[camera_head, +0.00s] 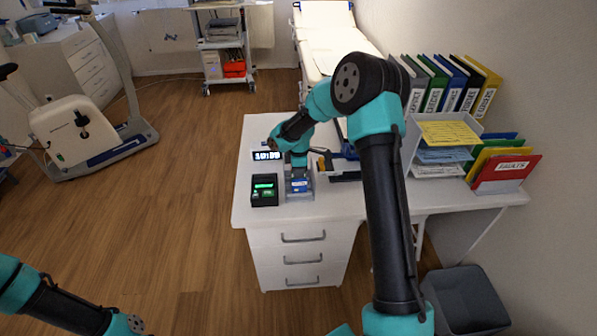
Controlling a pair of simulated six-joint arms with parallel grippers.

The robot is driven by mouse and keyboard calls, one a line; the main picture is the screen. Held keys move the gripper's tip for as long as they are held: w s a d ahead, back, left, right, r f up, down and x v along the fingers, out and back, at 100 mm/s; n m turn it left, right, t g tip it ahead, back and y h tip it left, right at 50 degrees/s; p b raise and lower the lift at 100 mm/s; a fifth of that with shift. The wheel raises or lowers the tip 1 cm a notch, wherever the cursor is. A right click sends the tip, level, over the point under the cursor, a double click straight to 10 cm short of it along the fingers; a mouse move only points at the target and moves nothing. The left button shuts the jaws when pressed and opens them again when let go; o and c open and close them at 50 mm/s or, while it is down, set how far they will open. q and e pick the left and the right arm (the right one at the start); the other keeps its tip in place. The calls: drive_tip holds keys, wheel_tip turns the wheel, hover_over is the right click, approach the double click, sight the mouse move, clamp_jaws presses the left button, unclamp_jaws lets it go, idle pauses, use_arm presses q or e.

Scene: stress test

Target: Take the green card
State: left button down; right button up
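I cannot make out a separate green card for certain. A black device (264,190) with a lit green display and a small green patch stands at the left front of the white desk. Beside it to the right is a grey holder (299,191) with a blue front. My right gripper (298,174) points down at the top of this holder; its fingertips are small and partly hidden, so I cannot tell if it is open or holds anything. Only links of my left arm show at the bottom left; its gripper is out of view.
A lit clock (266,155) stands behind the black device. A dark tray (343,168) lies right of the holder. Paper trays (446,134), binders (440,86) and coloured folders (505,172) fill the right side. A grey bin (466,300) stands on the floor.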

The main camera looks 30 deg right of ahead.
clamp_jaws()
idle(0.3)
drive_tip(key=shift+r, duration=2.55)
drive_tip(key=shift+r, duration=2.5)
